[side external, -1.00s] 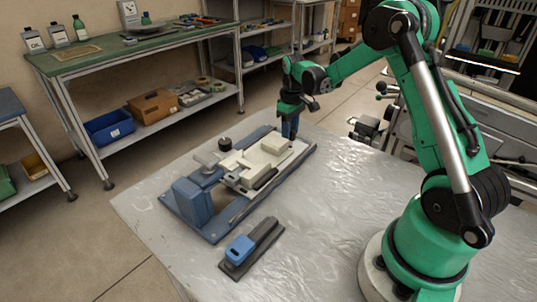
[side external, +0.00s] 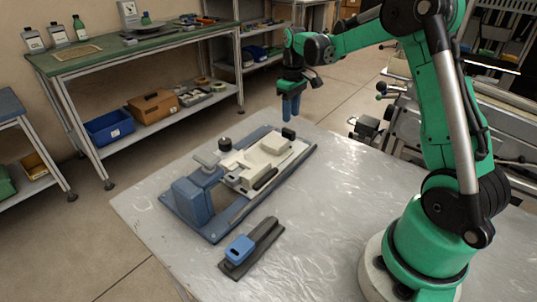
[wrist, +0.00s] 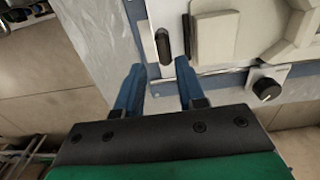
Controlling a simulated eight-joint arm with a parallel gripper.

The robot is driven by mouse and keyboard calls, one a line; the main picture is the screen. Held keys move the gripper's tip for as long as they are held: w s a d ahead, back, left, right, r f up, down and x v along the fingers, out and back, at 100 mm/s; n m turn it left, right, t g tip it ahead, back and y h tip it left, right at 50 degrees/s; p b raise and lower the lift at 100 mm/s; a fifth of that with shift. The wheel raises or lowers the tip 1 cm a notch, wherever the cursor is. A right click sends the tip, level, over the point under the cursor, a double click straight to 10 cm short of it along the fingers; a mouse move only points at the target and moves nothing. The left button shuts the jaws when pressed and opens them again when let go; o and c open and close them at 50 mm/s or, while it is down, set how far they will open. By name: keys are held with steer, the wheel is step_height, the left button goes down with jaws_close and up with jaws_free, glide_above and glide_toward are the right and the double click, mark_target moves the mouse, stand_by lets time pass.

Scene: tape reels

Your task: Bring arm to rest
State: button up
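My gripper (side external: 291,108) hangs in the air above the far end of the blue and white fixture (side external: 172,198), fingers pointing down. In the wrist view my gripper (wrist: 160,67) has its two blue fingers apart with nothing between them. The fixture lies on the grey-covered table (side external: 330,240). A small dark block (side external: 288,133) stands at its far end, below my gripper and apart from it. The fixture's white plate (wrist: 215,38) and a black knob (wrist: 266,89) show in the wrist view.
A dark holder with a blue-topped tool (side external: 240,247) lies in front of the fixture. A green-topped bench (side external: 100,58) with bottles and bins stands behind. A grey machine (side external: 400,105) stands behind the table on the right. The table's middle right is clear.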

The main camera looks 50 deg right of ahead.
steer(key=shift+t+h, duration=0.3)
steer(key=shift+t, duration=0.5)
steer(key=a+r, duration=0.1)
steer(key=a, duration=0.1)
steer(key=a+r, duration=0.1)
steer(key=s+a+r, duration=0.1)
steer(key=a+r, duration=0.1)
steer(key=shift+a+r, duration=0.1)
steer(key=shift+a, duration=0.25)
steer(key=s+a+r+t, duration=0.1)
steer(key=s+a+t, duration=0.4)
steer(key=s+a, duration=0.3)
steer(key=shift+s+a+r, duration=0.25)
steer(key=shift+s+a, duration=0.1)
steer(key=shift+a, duration=2)
